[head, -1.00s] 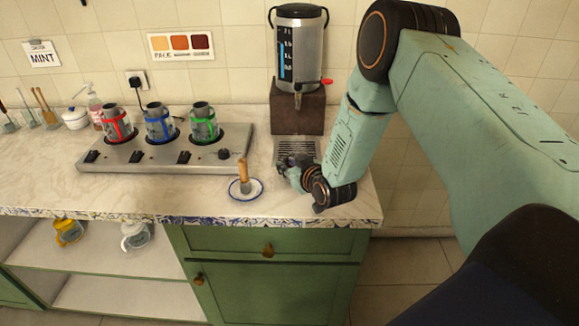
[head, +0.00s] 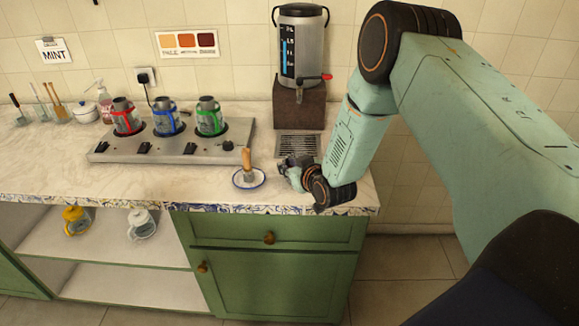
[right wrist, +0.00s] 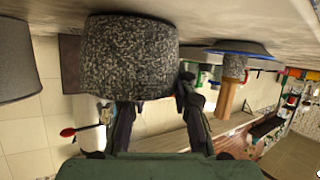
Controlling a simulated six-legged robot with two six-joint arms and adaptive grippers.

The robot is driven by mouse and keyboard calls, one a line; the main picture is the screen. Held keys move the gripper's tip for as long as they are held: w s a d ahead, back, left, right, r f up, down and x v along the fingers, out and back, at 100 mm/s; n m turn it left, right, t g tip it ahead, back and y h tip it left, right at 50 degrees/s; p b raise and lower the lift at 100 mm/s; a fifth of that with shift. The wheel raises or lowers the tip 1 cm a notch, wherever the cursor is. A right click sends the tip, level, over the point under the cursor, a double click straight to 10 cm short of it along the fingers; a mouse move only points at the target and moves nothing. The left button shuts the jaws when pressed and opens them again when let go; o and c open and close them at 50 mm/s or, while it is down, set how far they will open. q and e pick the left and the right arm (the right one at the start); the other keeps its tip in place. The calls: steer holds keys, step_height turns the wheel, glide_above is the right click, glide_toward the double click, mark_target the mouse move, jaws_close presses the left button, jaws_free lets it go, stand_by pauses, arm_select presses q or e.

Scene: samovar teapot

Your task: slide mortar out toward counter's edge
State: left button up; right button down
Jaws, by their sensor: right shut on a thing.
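The speckled dark-grey stone mortar (right wrist: 130,60) fills the middle of the right wrist view, which shows the counter along the top. My right gripper (right wrist: 155,105) is shut on the mortar, a finger showing at its near side and one at its right. In the head view my right gripper (head: 296,167) is low over the counter (head: 215,180), just in front of the drip tray. The mortar is mostly hidden there by the gripper and wrist. My left gripper is not in view.
A blue-rimmed saucer (head: 237,181) with an upright wooden-handled pestle (head: 249,168) stands just left of the gripper. The samovar (head: 301,50) on its brown stand (head: 299,105) and a drip tray (head: 298,146) are behind. A burner unit (head: 180,150) with three pots stands left.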

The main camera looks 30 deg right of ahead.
steer(key=c, duration=1.3)
jaws_free()
steer(key=shift+w+a, duration=0.1)
steer(key=shift+w, duration=0.25)
steer(key=shift+o, duration=1.4)
steer(key=shift+s, duration=0.25)
steer(key=shift+s, duration=0.15)
steer(key=v, duration=1.1)
steer(key=shift+s+r, duration=0.25)
steer(key=shift+s, duration=0.1)
steer(key=shift+w, duration=0.15)
